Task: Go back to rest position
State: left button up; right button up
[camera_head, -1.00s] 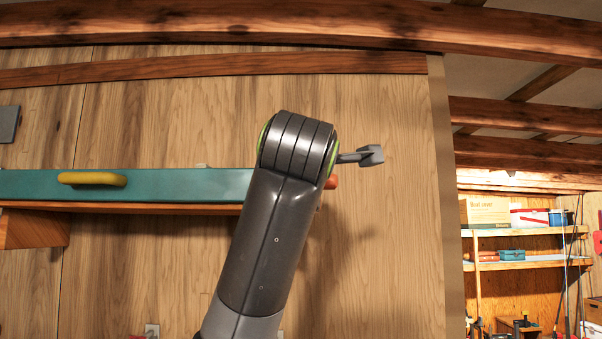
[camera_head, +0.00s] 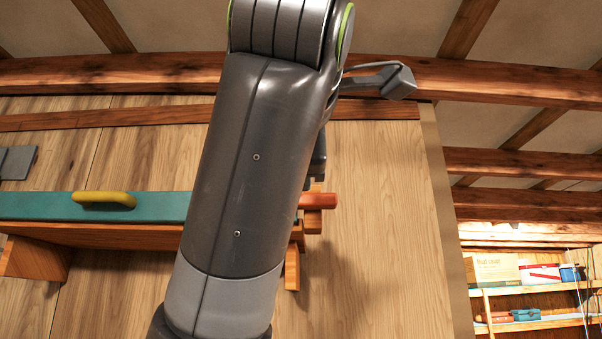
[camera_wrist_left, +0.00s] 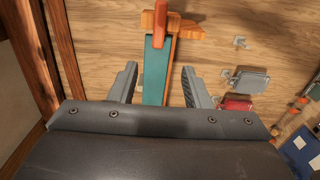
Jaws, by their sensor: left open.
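My left arm rises through the middle of the head view and covers the right part of a long teal case. My left gripper (camera_wrist_left: 158,85) shows in the left wrist view, its two grey fingers spread apart with nothing held between them. In that view the teal case (camera_wrist_left: 154,70) lies beyond the gap between the fingers. In the head view the gripper is mostly hidden behind my arm. My right gripper is in neither view.
The teal case (camera_head: 40,206) with a yellow handle (camera_head: 104,199) rests on a wooden wall shelf (camera_head: 90,236). A red-orange rod end (camera_head: 318,201) sticks out at its right. Boxes (camera_head: 491,269) stand on shelves at the far right. Ceiling beams run above.

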pick_arm(q)
jog(key=shift+s, duration=0.3)
jog(key=shift+w, duration=0.15)
dwell(0.3)
